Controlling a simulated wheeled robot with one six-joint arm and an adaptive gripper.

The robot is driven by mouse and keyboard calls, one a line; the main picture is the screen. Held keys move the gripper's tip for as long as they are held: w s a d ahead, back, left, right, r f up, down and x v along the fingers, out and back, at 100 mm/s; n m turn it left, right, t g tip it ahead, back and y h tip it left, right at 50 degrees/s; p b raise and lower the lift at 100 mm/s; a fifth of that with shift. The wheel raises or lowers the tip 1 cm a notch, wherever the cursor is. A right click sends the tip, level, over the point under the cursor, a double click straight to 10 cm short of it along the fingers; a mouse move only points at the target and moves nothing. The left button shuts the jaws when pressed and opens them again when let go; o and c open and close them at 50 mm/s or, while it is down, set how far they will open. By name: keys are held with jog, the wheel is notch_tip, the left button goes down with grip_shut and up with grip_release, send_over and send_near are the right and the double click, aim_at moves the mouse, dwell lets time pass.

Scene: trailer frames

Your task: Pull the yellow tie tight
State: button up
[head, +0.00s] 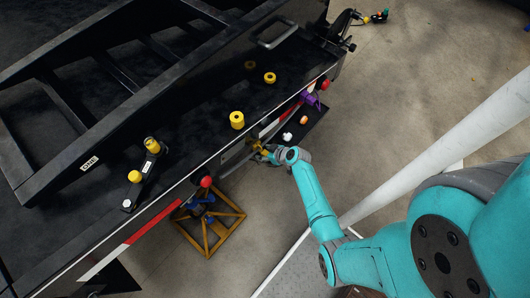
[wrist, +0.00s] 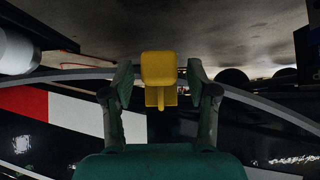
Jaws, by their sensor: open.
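The yellow tie (wrist: 158,68) shows as a yellow block with a narrower stem below it, between the two fingers of my gripper (wrist: 160,78) in the wrist view. The fingers stand apart on either side, with a visible gap to the yellow on each side. In the head view my gripper (head: 262,153) is at the near side of the black trailer (head: 180,75). A small yellow part of the tie (head: 257,142) shows beside it, mostly hidden by the gripper and wrist.
Several yellow cylinders, one here (head: 237,120), stand on the trailer deck. A red-and-white strip (head: 140,232) runs along its side. An orange frame stand (head: 210,228) is on the floor left of my gripper. A purple part (head: 311,99) sits farther along.

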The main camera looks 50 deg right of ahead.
grip_shut()
jog(key=shift+s, duration=1.95)
grip_release()
jog(key=shift+d, duration=0.1)
jog(key=v, duration=1.2)
